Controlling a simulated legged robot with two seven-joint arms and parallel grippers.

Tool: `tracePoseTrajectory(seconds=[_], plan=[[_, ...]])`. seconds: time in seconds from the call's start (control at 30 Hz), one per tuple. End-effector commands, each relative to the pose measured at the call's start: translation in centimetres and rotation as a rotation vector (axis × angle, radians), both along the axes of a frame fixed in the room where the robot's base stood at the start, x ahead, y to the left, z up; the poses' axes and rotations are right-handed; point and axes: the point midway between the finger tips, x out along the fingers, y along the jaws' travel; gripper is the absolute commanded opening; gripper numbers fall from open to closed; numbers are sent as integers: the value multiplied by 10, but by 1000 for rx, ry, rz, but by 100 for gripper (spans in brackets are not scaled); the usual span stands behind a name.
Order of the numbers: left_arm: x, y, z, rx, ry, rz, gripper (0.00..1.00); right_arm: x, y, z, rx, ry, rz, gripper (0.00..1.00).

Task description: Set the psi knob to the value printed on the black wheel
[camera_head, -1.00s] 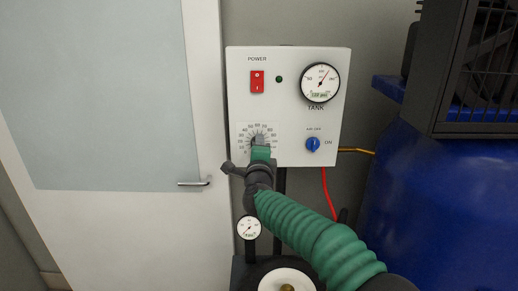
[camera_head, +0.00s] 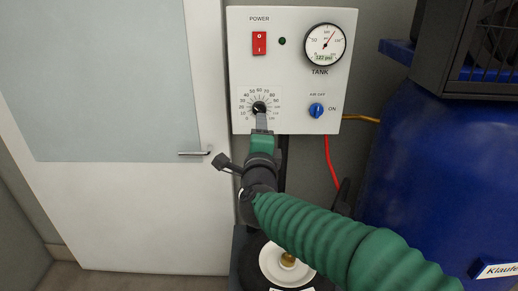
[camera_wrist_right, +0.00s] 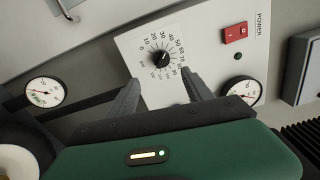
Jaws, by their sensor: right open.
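The psi knob (camera_head: 259,107) is a small black dial on the white control panel (camera_head: 240,80). It sits in a ring of numbers from 0 upward; its exact setting is too small to read. It also shows in the right wrist view (camera_wrist_right: 162,58). My right gripper (camera_head: 260,120) is just below the knob in the head view. In the wrist view its fingers (camera_wrist_right: 160,77) are open, apart on either side of the knob, with nothing held. A black wheel (camera_head: 245,268) with a pale hub is low behind my arm; its printed value is not readable. My left gripper is out of view.
The panel also has a red power switch (camera_head: 259,43), a tank gauge (camera_head: 325,44) and a blue air knob (camera_head: 316,111). A blue tank (camera_head: 420,180) stands to the right. A white door (camera_head: 120,210) with a handle is on the left. A small gauge (camera_wrist_right: 44,92) shows in the wrist view.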

Motion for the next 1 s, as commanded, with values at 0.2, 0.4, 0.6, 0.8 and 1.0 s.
tracePoseTrajectory(seconds=[0.2, 0.4, 0.6, 0.8, 1.0], plan=[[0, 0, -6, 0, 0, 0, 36, -39, 1, -1, 0, 1, 1, 59], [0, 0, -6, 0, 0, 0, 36, -46, 1, -1, 1, 2, 0, 59], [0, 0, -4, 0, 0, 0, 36, -45, 0, -4, -25, 10, 8, 59], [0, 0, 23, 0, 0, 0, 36, -63, -32, -94, -572, 243, 230, 59], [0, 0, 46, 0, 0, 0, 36, -160, -111, -228, -1113, 629, 611, 59]])
